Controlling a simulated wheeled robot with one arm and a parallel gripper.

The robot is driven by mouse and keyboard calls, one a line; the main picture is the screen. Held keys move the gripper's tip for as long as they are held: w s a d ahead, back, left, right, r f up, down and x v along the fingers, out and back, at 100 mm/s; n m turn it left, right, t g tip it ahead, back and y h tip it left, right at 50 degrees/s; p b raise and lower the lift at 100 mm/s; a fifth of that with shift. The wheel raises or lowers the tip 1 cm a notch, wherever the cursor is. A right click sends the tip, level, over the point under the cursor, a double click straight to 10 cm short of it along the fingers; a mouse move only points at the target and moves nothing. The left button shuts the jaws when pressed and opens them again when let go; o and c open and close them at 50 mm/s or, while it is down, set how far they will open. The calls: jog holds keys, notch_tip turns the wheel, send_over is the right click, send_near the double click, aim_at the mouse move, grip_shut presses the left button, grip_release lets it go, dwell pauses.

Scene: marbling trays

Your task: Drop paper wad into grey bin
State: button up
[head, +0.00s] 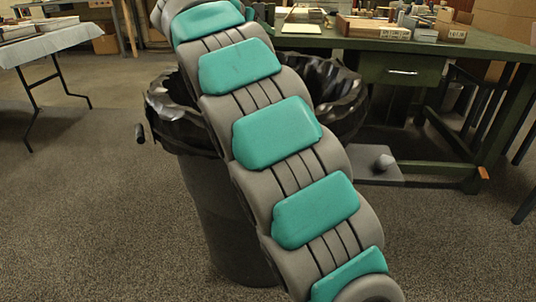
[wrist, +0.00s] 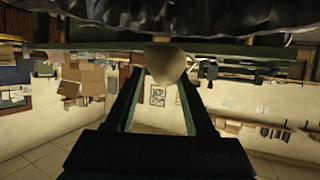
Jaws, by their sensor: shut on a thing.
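The grey bin (head: 225,225) stands on the carpet in the head view, with a crumpled black liner (head: 340,95) folded over its rim. My arm crosses in front of the bin and covers its middle and much of its opening. My gripper (wrist: 164,76) is hidden in the head view. In the wrist view it is shut on a pale paper wad (wrist: 165,62), held between the fingertips. Dark crumpled liner (wrist: 210,20) runs along the top of the wrist view, beyond the wad. The exact gap between wad and bin cannot be told.
A green workbench (head: 480,55) with boxes and tools stands behind the bin to the right. A low grey platform (head: 365,175) with a small grey object lies beneath it. A cloth-covered table (head: 55,43) stands at far left. Carpet left of the bin is clear.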

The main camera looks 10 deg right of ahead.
notch_tip(320, 180, down, 6)
jog(key=b, duration=0.2)
jog(key=shift+b, duration=0.35)
jog(key=o, duration=1.4)
jog(key=shift+s+a+r, duration=0.1)
jog(key=shift+a, duration=0.05)
jog(key=v, duration=0.7)
jog(key=shift+s+a+r, duration=0.15)
jog(key=shift+s, duration=0.05)
